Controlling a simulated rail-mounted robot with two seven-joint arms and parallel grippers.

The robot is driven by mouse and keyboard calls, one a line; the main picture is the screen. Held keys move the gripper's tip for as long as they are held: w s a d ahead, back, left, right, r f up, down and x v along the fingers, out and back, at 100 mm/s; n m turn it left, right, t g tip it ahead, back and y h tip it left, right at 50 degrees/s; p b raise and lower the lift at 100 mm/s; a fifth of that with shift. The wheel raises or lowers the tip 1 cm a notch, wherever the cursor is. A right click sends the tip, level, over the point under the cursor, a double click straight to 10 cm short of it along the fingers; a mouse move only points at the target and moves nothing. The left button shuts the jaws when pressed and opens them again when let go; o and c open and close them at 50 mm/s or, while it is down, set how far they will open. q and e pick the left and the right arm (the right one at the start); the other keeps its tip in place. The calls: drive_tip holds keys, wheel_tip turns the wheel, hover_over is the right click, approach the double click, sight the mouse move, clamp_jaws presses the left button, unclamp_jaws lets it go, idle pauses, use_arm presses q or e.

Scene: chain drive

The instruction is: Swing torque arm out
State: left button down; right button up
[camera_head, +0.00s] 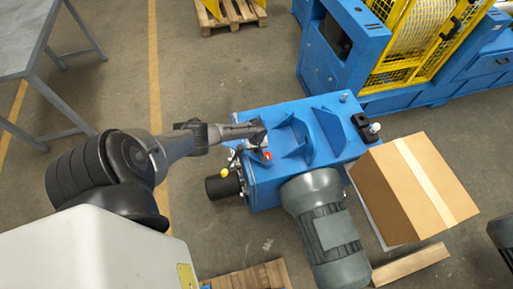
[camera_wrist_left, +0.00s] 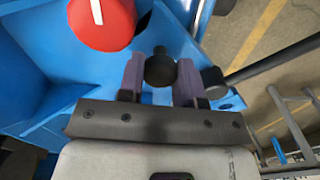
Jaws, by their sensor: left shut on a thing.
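My left gripper (camera_head: 258,135) reaches in from the left to the near-left end of the blue machine housing (camera_head: 335,143). In the left wrist view its two purple fingers (camera_wrist_left: 160,82) are shut on a black knob (camera_wrist_left: 160,67). A dark rod (camera_wrist_left: 265,60) with a black end piece shows just right of the fingers. A red knob (camera_wrist_left: 101,22) with a white mark is close to the left finger; it also shows in the head view (camera_head: 267,156). I cannot tell which part is the torque arm. My right gripper is not in view.
A grey motor (camera_head: 325,225) and a cardboard box (camera_head: 415,188) stand on the near side of the housing. A larger blue machine with a yellow cage (camera_head: 425,40) is behind. A grey table (camera_head: 28,40) stands at the left. Floor left of the housing is clear.

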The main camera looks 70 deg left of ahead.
use_arm(q)
drive_tip(key=c, duration=1.1)
unclamp_jaws()
drive_tip(key=shift+r, duration=0.15)
drive_tip(key=shift+r, duration=0.3)
drive_tip(key=shift+r+p, duration=2.4)
drive_tip(key=shift+r, duration=4.1)
drive_tip(key=shift+m, duration=0.3)
